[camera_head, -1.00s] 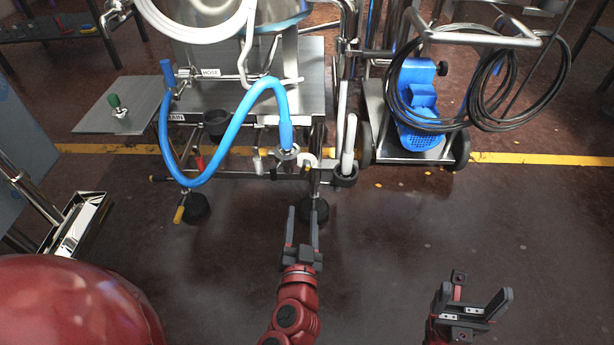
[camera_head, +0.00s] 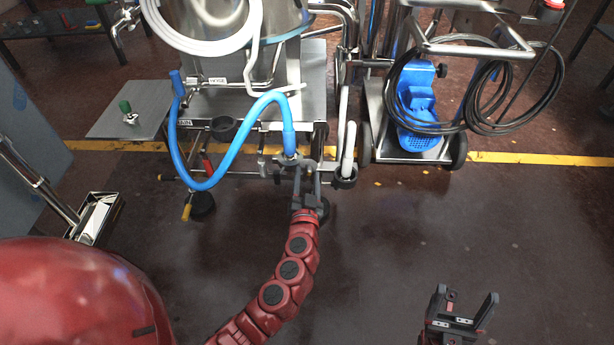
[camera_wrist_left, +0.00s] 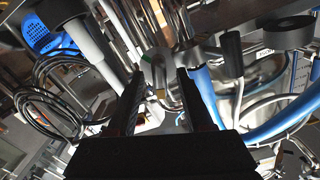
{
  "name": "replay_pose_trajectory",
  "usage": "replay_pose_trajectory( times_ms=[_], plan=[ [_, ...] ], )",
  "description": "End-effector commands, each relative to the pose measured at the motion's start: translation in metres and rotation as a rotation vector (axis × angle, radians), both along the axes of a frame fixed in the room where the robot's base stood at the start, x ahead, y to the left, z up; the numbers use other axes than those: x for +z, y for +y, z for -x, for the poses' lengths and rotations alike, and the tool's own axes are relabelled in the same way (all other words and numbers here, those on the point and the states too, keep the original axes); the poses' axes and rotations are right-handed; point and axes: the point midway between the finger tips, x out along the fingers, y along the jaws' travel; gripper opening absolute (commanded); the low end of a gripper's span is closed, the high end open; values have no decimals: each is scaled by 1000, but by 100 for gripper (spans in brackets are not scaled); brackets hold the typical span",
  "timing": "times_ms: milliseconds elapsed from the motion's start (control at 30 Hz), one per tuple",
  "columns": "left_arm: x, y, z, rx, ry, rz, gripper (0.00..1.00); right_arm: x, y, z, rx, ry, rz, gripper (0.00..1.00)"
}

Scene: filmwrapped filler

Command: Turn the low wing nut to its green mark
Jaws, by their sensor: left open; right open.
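My left gripper (camera_head: 307,176) is open at the low pipe fittings by the lower end of the blue hose (camera_head: 236,140). In the left wrist view its two fingers (camera_wrist_left: 160,76) stand apart, with shiny metal fittings (camera_wrist_left: 157,60) beyond and between them. I cannot clearly make out the low wing nut; the fingers partly cover that spot. A greenish edge shows near the left fingertip, but I cannot tell if it is the green mark. My right gripper (camera_head: 464,305) is open and empty, low over the floor at the right.
A steel filler frame (camera_head: 315,80) carries the hoses and pipes. A pale upright tube (camera_head: 349,150) stands just right of my left gripper. A trolley with a blue pump (camera_head: 418,100) and black cable coils is further right. The floor in front is clear.

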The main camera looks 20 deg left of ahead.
Motion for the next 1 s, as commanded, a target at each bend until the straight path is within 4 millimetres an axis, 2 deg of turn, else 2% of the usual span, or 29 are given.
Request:
replay_pose_trajectory(
  times_ms=[167,467,1000],
  plan=[
    [-1,0,0,0,1,0,51,0,0,0,0,-1,0,76],
    [-1,0,0,0,1,-1,0,0,0,0,0,-1,0,76],
    [-1,0,1,0,18,-56,0,-1,0,0,1,-1,1,76]
  ],
)
